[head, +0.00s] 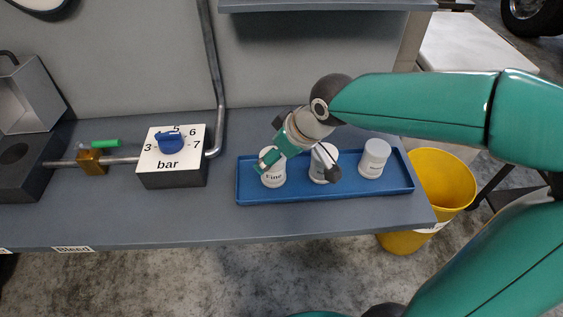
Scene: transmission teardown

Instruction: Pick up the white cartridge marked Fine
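The white cartridge marked Fine (273,179) stands upright at the left end of the blue tray (300,200). A second white cartridge (322,160) stands in the middle of the tray, partly hidden by my gripper. A third white cartridge (375,158) stands at the right; its label is too small to read. My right gripper (300,166) comes in from the right and reaches down over the tray. One finger is at the top of the Fine cartridge, and the other is in front of the middle cartridge. The fingers are spread apart. My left gripper is not in view.
A box with a bar dial and blue knob (170,141) stands left of the tray. A pipe with a brass valve and green handle (104,143) joins a dark open box (28,165). A yellow bucket (440,180) stands beyond the bench's right end. The bench front is clear.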

